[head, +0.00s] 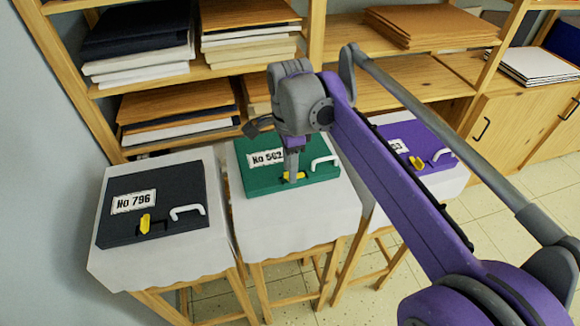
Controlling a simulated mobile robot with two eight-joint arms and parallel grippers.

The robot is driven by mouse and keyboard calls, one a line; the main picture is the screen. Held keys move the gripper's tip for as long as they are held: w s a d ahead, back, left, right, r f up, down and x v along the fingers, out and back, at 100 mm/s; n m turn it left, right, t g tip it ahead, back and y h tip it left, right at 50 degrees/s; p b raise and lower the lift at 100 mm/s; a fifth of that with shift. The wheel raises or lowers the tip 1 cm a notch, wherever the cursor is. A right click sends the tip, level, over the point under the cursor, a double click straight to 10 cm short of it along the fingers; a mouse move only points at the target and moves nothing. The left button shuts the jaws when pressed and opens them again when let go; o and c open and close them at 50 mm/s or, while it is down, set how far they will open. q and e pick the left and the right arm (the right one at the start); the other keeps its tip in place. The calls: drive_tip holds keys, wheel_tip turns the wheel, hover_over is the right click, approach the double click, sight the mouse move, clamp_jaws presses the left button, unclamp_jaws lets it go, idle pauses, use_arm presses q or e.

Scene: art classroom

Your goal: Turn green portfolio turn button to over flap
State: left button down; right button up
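The green portfolio (262,184) lies on a white-covered stand in the middle, with a "No 562" label, partly covered, and a white handle (325,161). Its yellow turn button (299,177) is near the front edge, left of the handle. My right gripper (291,177) points down with its fingertips at this button. The fingers hide part of the button, so its exact angle and whether they are closed on it cannot be told. My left gripper is not in view.
A dark portfolio (185,187) labelled "No 796" lies on the stand at left. A purple portfolio (440,148) lies on the stand at right, partly behind my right arm. Wooden shelves (345,38) with stacked boards stand close behind.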

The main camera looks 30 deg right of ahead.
drive_tip(key=shift+c, duration=0.3)
clamp_jaws()
drive_tip(key=shift+n, duration=0.4)
drive_tip(key=n+p, duration=0.1)
drive_tip(key=n, duration=0.1)
drive_tip(key=shift+n+p, duration=0.35)
drive_tip(key=shift+n, duration=0.05)
drive_tip(key=n+p, duration=0.1)
drive_tip(key=n, duration=0.3)
drive_tip(key=shift+n+p, duration=0.3)
drive_tip(key=n+p, duration=0.1)
drive_tip(key=n, duration=0.4)
drive_tip(key=n+p, duration=0.1)
drive_tip(key=n, duration=0.3)
drive_tip(key=shift+n, duration=0.4)
